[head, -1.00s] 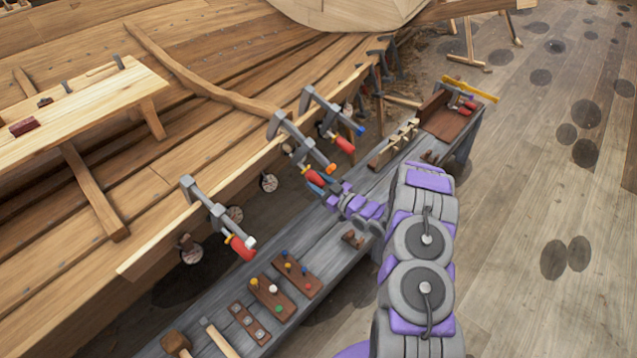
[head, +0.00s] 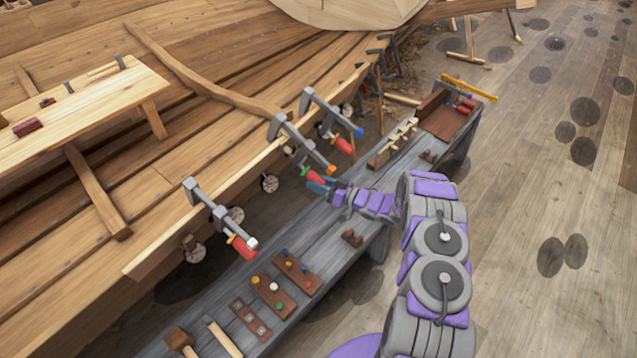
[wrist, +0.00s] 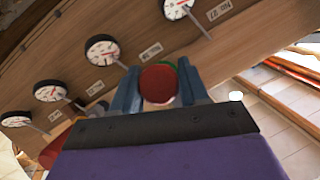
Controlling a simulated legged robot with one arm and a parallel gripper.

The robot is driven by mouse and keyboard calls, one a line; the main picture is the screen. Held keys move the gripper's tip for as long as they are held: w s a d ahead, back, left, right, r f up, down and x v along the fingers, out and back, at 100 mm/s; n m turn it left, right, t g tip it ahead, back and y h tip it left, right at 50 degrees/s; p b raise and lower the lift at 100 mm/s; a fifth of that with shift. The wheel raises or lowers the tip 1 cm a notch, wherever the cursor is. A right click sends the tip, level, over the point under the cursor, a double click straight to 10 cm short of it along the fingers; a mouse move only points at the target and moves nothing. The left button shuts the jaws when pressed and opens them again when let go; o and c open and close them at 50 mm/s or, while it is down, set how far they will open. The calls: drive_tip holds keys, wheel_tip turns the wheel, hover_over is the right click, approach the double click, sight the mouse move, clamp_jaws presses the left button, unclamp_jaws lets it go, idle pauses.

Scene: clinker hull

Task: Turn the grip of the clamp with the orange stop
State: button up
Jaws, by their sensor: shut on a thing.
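The clamp with the orange stop (head: 331,170) is the middle one of three grey clamps on the plank edge of the hull. Its grey bar (head: 300,143) slants down to the right. Its red grip (head: 315,177) hangs below the bar, with a green part at its upper end. My gripper (head: 318,186) is at the lower end of this grip. In the wrist view the blue fingers (wrist: 158,88) are shut on either side of the round red grip end (wrist: 158,82), with a green edge behind it. The fingertips' exact contact is partly hidden.
A clamp with a white stop (head: 252,243) is at left, one with a blue stop (head: 359,132) close at right. The grey bench (head: 325,235) below holds peg boards and tools. Several dials (wrist: 103,50) line the hull.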

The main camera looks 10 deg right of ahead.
drive_tip(key=shift+w+m+g+y+b, duration=0.1)
drive_tip(key=shift+m+g+y+b, duration=0.3)
drive_tip(key=shift+m+y+b, duration=0.25)
drive_tip(key=o, duration=1)
drive_tip(key=shift+d, duration=0.1)
drive_tip(key=p+v, duration=0.2)
drive_tip(key=v, duration=1.5)
drive_tip(key=shift+d, duration=0.3)
